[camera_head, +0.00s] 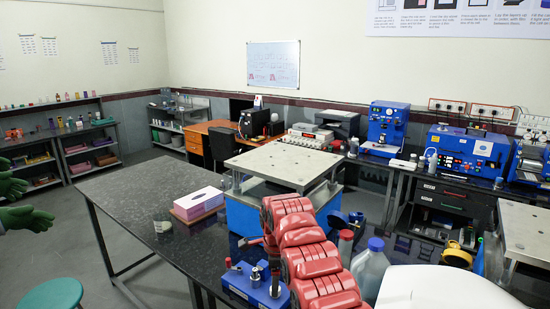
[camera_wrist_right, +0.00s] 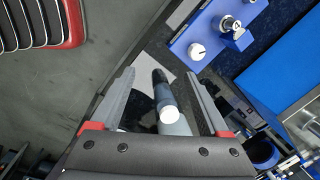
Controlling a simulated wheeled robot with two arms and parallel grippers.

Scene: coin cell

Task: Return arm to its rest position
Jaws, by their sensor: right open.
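My right arm (camera_head: 305,250), red and segmented, rises from the bottom of the head view in front of the dark bench. Its gripper is not clear there. In the right wrist view my right gripper (camera_wrist_right: 160,72) is open, with two grey fingers spread apart. A cylindrical object (camera_wrist_right: 163,92), dark with a pale round end, shows between the fingers; I cannot tell how far from them it is. A blue device with a white knob (camera_wrist_right: 198,50) lies beyond the fingers. My left gripper is not in view.
The dark bench (camera_head: 130,195) holds a blue-based metal platform (camera_head: 285,165), a tissue box (camera_head: 198,204), a small cup (camera_head: 162,224), the blue device (camera_head: 250,285) and a blue-capped bottle (camera_head: 371,268). The bench's left part is mostly clear. Green gloved hands (camera_head: 27,218) show at the left edge.

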